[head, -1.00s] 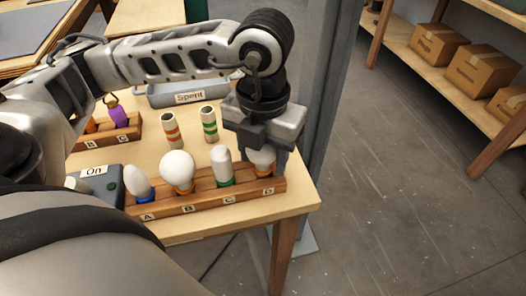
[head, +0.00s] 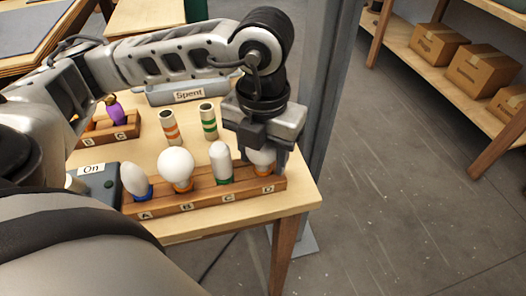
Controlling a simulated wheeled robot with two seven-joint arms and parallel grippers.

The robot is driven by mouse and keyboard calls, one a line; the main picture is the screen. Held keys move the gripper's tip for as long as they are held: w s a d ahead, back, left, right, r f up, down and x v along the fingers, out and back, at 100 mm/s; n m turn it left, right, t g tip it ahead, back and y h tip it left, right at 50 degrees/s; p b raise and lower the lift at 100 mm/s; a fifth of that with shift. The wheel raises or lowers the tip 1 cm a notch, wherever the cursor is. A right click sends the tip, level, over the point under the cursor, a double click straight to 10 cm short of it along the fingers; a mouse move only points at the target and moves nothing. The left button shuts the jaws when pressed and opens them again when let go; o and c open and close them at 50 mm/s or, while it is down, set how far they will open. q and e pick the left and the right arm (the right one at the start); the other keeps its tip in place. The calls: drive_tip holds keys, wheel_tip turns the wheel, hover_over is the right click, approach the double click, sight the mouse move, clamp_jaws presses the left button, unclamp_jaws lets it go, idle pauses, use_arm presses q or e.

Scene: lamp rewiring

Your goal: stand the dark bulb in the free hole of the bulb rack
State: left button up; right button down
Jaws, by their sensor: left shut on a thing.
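The wooden bulb rack (head: 208,197) stands along the front of the table, with labels A to D. My left gripper (head: 262,158) is over the D end, shut on a whitish bulb (head: 262,159) with an orange collar. The bulb is upright at hole D; the fingers partly hide it, and I cannot tell how deep it sits. A white oval bulb (head: 134,180) with a blue collar is at A, leaning. A round white bulb (head: 176,166) with an orange collar is at B. A white tube bulb (head: 221,163) with a green collar is at C. My right gripper is not in view.
Two striped tubes (head: 170,128) stand behind the rack, before a grey tray (head: 160,96) marked Spent. A grey box (head: 98,183) marked On is left of the rack. A second rack (head: 124,131) holds a purple piece. A grey post (head: 328,120) stands close right.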

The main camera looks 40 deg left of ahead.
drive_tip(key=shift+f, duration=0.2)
use_arm(q)
drive_tip(key=o, duration=1)
drive_tip(key=shift+f, duration=0.1)
wheel_tip(320, 180, up, 16)
drive_tip(key=p, duration=0.2)
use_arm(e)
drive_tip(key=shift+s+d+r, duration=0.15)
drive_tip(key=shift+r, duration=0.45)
